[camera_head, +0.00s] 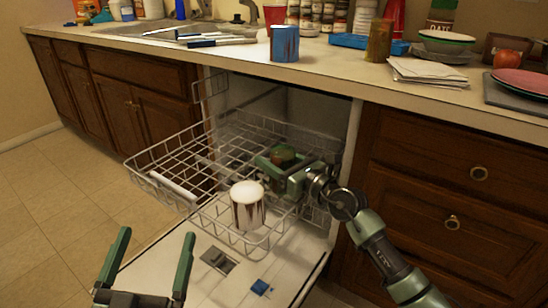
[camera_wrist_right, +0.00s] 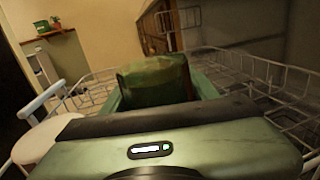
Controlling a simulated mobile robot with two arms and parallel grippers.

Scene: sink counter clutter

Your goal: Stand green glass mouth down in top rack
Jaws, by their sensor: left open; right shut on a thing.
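The green glass (camera_head: 284,153) is between the fingers of my right gripper (camera_head: 274,164), over the pulled-out top rack (camera_head: 170,160) of the dishwasher. In the right wrist view the glass (camera_wrist_right: 155,82) shows as a dark green, brownish body between the fingers. My right gripper is shut on it. The glass's lower end is hidden, so I cannot tell whether it touches the rack wires or which way its mouth faces.
A white and brown cup (camera_head: 247,208) stands at the rack's front, near my right gripper. The rack's left part is bare. The counter (camera_head: 330,70) above holds a blue cup (camera_head: 284,44), an olive-brown glass (camera_head: 379,42), bowls (camera_head: 446,42) and napkins (camera_head: 428,71).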

